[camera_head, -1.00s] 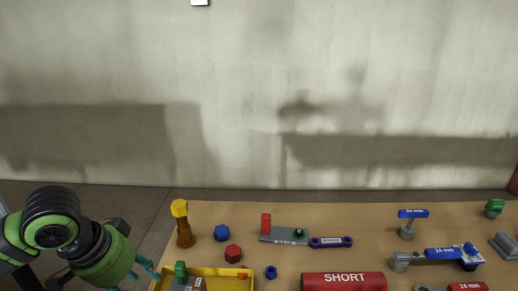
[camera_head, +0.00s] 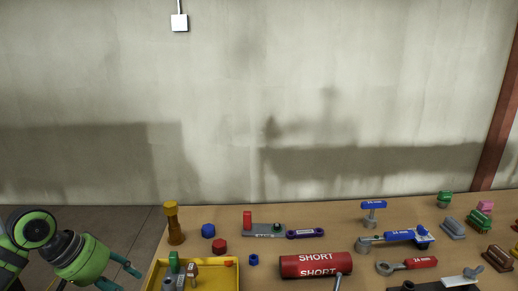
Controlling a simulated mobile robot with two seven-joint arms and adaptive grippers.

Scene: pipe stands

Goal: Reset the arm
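My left arm comes in at the lower left in the head view, green and black. My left gripper (camera_head: 118,274) has teal fingers that stand apart with nothing between them, beside the left edge of the table. It holds nothing and is apart from the yellow tray. My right arm and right gripper are not in view.
Green and pink blocks stand at the right.

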